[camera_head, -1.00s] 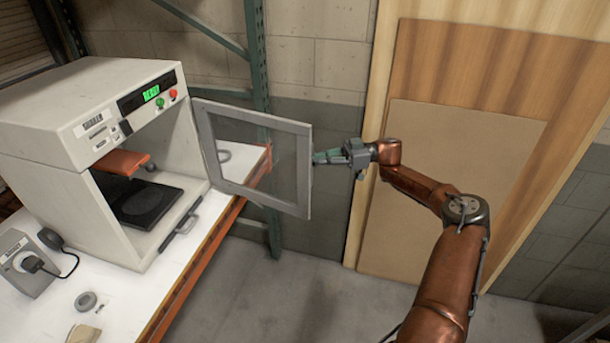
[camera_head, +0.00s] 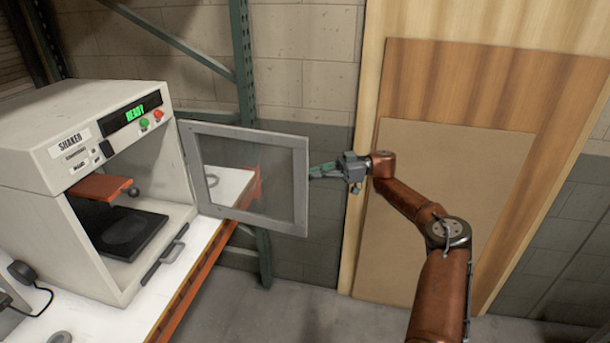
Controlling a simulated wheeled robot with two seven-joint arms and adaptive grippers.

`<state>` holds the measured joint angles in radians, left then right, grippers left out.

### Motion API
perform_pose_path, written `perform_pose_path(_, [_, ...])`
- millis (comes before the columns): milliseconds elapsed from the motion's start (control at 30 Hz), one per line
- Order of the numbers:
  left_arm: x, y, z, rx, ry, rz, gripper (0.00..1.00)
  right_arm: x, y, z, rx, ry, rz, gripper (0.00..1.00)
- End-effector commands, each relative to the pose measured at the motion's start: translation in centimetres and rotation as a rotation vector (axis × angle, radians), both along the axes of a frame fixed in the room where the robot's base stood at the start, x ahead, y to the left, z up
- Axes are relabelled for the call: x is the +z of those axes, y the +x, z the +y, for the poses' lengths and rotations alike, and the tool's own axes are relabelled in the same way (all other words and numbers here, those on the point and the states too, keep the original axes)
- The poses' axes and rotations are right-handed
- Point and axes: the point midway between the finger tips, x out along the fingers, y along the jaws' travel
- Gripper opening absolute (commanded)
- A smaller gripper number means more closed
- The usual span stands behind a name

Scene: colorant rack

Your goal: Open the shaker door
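The white shaker (camera_head: 60,160) stands on the bench at the left, its display reading READY. Its grey-framed clear door (camera_head: 305,190) is swung wide open to the right, leaving the chamber exposed. Inside are an orange plate (camera_head: 103,187) and a black base pad (camera_head: 125,235). My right gripper (camera_head: 318,172) is at the door's free right edge, its fingertips partly behind or against the frame. I cannot tell whether it touches the door or how far its fingers are apart. My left gripper is not in view.
The white bench top (camera_head: 105,315) has an orange front edge (camera_head: 195,287). A grey box with a black plug and cable (camera_head: 22,274) sits at lower left. A green rack post (camera_head: 243,80) stands behind the door. Wooden panels (camera_head: 450,190) lean behind my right arm.

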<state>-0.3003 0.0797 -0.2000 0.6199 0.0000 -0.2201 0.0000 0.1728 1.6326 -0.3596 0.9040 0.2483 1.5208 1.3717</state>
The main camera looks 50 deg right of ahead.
Motion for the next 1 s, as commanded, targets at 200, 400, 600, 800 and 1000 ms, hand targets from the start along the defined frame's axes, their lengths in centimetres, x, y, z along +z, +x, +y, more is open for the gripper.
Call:
perform_pose_path(200, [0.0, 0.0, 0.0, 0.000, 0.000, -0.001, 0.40, -0.2, 0.1, 0.0, 0.000, 0.000, 0.004, 0.21])
perform_pose_path(400, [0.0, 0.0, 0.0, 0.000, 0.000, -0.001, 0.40, -0.1, 0.1, 0.1, 0.002, 0.001, 0.002, 0.25])
perform_pose_path(600, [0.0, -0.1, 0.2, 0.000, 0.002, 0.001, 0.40, -0.1, -0.1, -0.3, -0.001, 0.000, 0.001, 0.25])
perform_pose_path(800, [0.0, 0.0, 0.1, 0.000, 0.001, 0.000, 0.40, 0.0, -1.8, -2.5, -0.003, 0.002, -0.001, 0.25])
perform_pose_path(1000, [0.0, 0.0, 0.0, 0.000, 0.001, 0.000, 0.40, 0.0, -3.5, -4.5, -0.002, 0.002, -0.003, 0.25])
